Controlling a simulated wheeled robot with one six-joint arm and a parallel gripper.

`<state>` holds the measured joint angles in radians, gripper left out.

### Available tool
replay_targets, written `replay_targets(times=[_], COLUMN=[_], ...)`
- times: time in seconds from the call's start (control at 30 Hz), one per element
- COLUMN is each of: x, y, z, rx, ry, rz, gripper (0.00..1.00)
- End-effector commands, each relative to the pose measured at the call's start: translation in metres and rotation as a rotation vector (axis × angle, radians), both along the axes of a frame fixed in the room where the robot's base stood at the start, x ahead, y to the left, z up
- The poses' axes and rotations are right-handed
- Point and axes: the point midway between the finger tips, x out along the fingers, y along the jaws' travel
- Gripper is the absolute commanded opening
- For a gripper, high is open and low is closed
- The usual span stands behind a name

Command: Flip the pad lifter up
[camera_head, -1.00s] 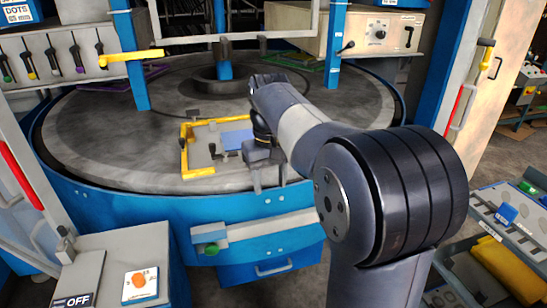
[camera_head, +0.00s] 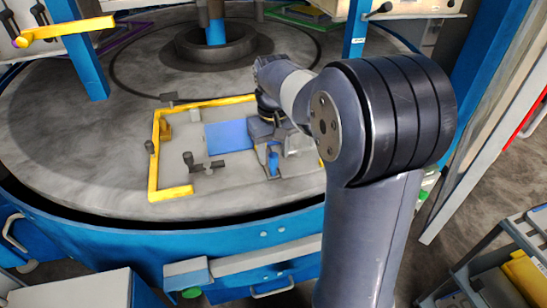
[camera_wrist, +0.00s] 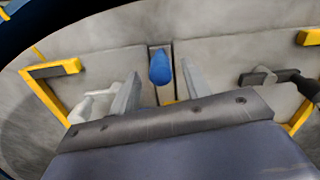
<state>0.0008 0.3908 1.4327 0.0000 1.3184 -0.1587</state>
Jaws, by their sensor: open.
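The small lever with a blue tip (camera_head: 273,160), which looks to be the pad lifter, stands near the front of the round grey table, right of a blue square (camera_head: 228,137). My gripper (camera_head: 285,148) is right over it, and the arm partly hides that area. In the wrist view the blue tip (camera_wrist: 160,68) sits between the two fingers of my gripper (camera_wrist: 158,80), with a gap on each side. The fingers are open and do not appear to touch it. The lever's base is mostly hidden, so its exact tilt is unclear.
A yellow frame (camera_head: 155,150) edges the plate on the left and back. A black-handled clamp (camera_head: 205,164) stands left of the lever; it shows in the wrist view (camera_wrist: 270,77). A blue post (camera_head: 88,66) rises at the left. The table's left part is clear.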

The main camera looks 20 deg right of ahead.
Motion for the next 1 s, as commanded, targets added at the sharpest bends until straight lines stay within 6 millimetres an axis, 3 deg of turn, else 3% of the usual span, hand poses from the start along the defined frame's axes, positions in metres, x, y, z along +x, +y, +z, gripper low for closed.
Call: replay_targets(times=[0.2,0.53,1.0], x=[0.000,0.000,0.000], y=[0.000,0.000,0.000], z=[-0.022,-0.024,-0.024], rx=[0.000,0.000,0.000], ry=[0.001,-0.001,0.000], rz=[0.000,0.000,0.000], gripper=[0.45,0.44,0.06])
